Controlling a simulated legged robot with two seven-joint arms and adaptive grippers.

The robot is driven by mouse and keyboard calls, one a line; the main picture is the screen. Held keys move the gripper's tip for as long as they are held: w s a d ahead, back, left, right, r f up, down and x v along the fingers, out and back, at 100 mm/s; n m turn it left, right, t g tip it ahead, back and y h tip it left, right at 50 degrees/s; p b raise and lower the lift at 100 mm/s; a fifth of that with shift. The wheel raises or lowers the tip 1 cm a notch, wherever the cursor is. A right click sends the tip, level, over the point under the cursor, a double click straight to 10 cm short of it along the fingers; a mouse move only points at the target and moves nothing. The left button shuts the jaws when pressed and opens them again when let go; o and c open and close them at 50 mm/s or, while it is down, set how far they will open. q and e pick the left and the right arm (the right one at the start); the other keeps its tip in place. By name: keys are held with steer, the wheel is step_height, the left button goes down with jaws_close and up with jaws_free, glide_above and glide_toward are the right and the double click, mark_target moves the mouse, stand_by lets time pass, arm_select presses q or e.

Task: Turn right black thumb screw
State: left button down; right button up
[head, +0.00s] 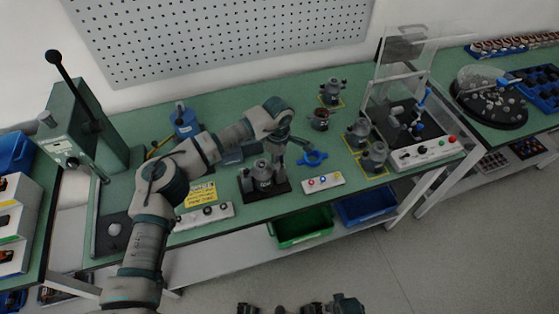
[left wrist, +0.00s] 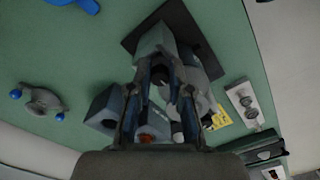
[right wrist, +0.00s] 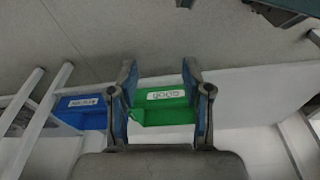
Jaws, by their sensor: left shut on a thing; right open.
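A grey cylindrical stator unit (head: 262,170) stands on a black base plate (head: 283,187) near the front middle of the bench. My left gripper (head: 279,160) points down at its right side. In the left wrist view the fingers (left wrist: 168,70) are shut on a small part of the unit, and the plate (left wrist: 198,28) lies beyond. The fingers hide what they hold; I cannot make out the right black thumb screw. My right gripper (right wrist: 157,72) is open and empty, away from the unit, facing the bins under the bench.
A yellow label (head: 200,194) and another control box (head: 205,215) lie left. Green (head: 302,228) and blue bins (head: 366,207) sit below. A press (head: 75,125) stands far left.

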arm_select(q)
steer(key=shift+w+a+m, duration=0.1)
steer(key=shift+a+m, duration=0.1)
steer(key=shift+m, duration=0.3)
arm_select(e)
steer(key=shift+w+r, duration=0.2)
steer(key=shift+r, duration=0.55)
arm_select(q)
steer(key=c, duration=1.1)
jaws_free()
steer(key=shift+o, duration=0.2)
arm_select(e)
steer(key=shift+w, duration=0.15)
